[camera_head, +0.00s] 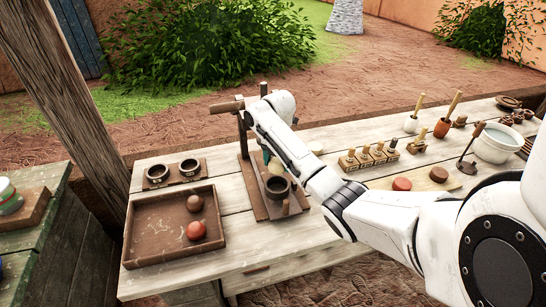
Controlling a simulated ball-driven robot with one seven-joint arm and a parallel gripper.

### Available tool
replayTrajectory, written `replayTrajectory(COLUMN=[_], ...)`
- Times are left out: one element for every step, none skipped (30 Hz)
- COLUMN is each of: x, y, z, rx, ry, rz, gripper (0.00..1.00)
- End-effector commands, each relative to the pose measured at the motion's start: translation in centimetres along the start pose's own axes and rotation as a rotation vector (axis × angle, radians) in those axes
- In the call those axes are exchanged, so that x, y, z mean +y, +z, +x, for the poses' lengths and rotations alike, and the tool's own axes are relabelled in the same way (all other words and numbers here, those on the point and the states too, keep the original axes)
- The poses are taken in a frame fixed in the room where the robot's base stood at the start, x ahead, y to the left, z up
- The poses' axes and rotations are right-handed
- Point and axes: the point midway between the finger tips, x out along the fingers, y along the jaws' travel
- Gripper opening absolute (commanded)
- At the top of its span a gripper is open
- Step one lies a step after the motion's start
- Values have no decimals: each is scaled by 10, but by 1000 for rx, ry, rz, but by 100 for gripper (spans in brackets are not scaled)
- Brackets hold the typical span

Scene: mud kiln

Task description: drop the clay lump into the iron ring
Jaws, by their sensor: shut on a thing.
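My gripper (275,160) hangs at the end of my white arm over a brown wooden press stand (252,192). It is shut on a small tan lump, the clay lump (277,168), which shows only in part below the fingers. A dark round ring (277,188), cup-like from here, sits on the stand's base just under the lump. It looks like the iron ring. I cannot tell whether lump and ring touch. My arm hides the fingers in part.
A brown tray (136,245) at left holds a dark brown ball (195,203) and a red ball (196,230). Two dark cups (157,172) (189,168) stand behind it. A rack of stamps (368,157) and a white pot (497,144) stand at right.

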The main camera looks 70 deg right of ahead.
Motion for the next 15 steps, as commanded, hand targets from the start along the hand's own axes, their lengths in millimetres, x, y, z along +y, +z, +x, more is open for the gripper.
replayTrajectory(x=[0,0,0,0,0,0,0,0,0,0,0,0,0,0,0], y=[0,0,0,0,0,0,0,0,0,0,0,0,0,0,0], z=[1,1,3,4,5,7,9,11,14,16,19,22,25,28,32], rx=[-1,-1,-1,-1,-1,-1,-1,-1,-1,-1,-1,-1,-1,-1,-1], ry=[0,0,1,0,1,1,1,1,1,1,1,1,1,1,1], rz=[0,0,0,0,1,1,1,1,1,1,1,1,1,1,1], gripper=[29,29,29,29,29,29,29,29,29,29,29,29,29,29,29])
